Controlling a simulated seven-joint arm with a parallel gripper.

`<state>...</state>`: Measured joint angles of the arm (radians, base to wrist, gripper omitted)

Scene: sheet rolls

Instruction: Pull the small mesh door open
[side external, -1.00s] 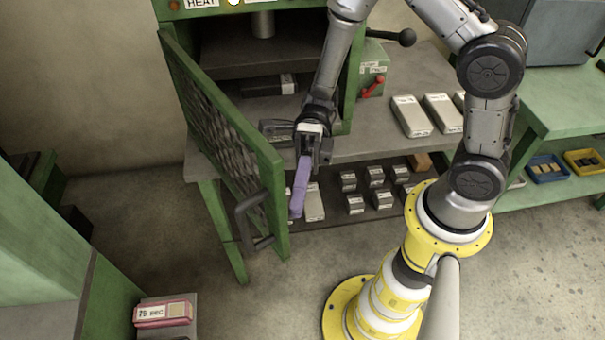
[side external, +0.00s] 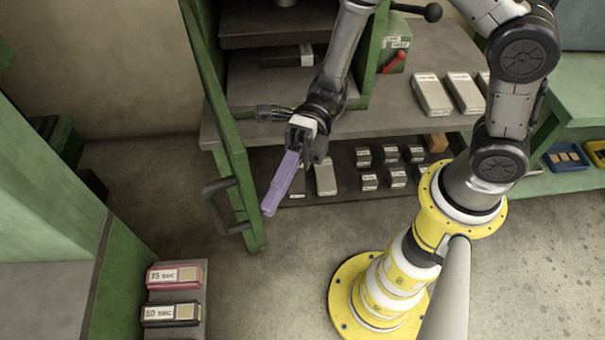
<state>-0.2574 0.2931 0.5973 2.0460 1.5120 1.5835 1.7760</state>
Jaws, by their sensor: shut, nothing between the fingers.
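The small mesh door is a green-framed panel (side external: 237,165) at the left of the green cabinet, swung out and seen almost edge-on, so its mesh barely shows. Its dark bar handle (side external: 214,208) sticks out on the left side near the free end. My gripper (side external: 270,208) is right of the door, on the cabinet side, with its long purple fingers pointing down and left. The fingers are shut and empty. The purple tips look close to the door's free edge, but I cannot tell whether they touch it. They are apart from the handle.
The cabinet interior (side external: 265,85) is open to view, with a dark labelled block (side external: 287,56) inside. Several labelled blocks sit on the lower shelf (side external: 345,190). Labelled boxes (side external: 175,276) stand at lower left. A red lever (side external: 394,62) is right of the cabinet. Floor before the door is clear.

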